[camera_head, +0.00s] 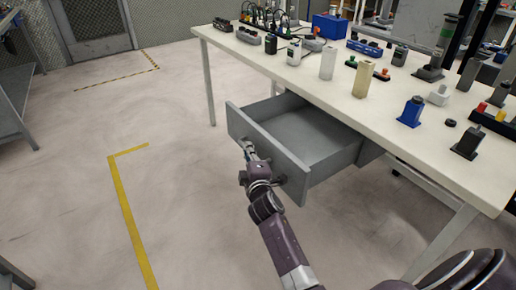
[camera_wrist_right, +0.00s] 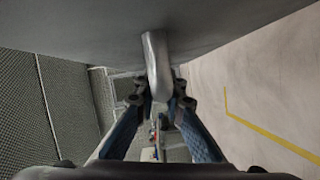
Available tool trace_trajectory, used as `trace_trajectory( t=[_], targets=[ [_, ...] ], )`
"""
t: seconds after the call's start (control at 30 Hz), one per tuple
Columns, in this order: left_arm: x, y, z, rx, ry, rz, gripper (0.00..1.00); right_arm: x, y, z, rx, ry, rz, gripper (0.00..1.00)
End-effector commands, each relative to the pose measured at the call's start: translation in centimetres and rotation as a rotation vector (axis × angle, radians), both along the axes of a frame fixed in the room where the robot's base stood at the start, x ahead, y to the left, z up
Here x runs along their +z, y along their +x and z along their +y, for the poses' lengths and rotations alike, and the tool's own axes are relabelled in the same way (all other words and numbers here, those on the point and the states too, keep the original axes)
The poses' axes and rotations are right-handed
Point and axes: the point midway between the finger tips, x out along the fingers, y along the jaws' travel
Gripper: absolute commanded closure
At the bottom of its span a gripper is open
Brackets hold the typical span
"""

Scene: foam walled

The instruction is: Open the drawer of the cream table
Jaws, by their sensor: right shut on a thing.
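The cream table (camera_head: 305,78) stands at the right in the head view. Its grey drawer (camera_head: 268,153) is pulled well out under the tabletop, and its inside looks empty. My right gripper (camera_head: 249,149) is at the drawer's front face. In the right wrist view, the gripper (camera_wrist_right: 158,100) is shut on the metal drawer handle (camera_wrist_right: 157,65), with one finger on each side of it. The drawer's front panel (camera_wrist_right: 100,20) fills the top of that view. My left gripper is in neither view.
Several small devices, cylinders and blocks, such as a blue block (camera_head: 411,112), stand on the tabletop. The floor (camera_head: 70,190) left of the drawer is open, with a yellow line (camera_head: 128,215). A grey shelf (camera_head: 15,100) stands at the far left.

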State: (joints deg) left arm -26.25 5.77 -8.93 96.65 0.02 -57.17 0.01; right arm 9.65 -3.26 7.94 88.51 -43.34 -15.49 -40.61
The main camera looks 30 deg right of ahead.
Motion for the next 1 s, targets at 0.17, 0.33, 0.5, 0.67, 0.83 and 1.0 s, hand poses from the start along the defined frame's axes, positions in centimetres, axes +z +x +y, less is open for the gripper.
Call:
trace_trajectory(
  t=[0.17, 0.33, 0.5, 0.67, 0.83, 1.0],
  targets=[
    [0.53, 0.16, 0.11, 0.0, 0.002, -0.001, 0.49, -0.21, -0.14, 1.15, 0.001, 0.002, 0.003, 1.0],
    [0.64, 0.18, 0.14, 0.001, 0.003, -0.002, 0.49, -0.16, -0.15, 1.25, 0.0, 0.0, 0.003, 1.0],
    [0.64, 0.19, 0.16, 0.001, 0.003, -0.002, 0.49, -0.17, -0.15, 1.22, 0.0, 0.0, 0.003, 1.0],
    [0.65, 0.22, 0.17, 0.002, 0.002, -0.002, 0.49, -0.16, -0.13, 1.22, 0.0, 0.001, 0.003, 0.75],
    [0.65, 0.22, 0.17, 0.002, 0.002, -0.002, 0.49, -0.11, -0.12, 1.2, -0.001, 0.001, 0.002, 0.73],
    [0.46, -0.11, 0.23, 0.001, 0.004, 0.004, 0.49, -0.09, -0.29, 1.25, 0.0, 0.001, 0.002, 0.73]
  ],
)
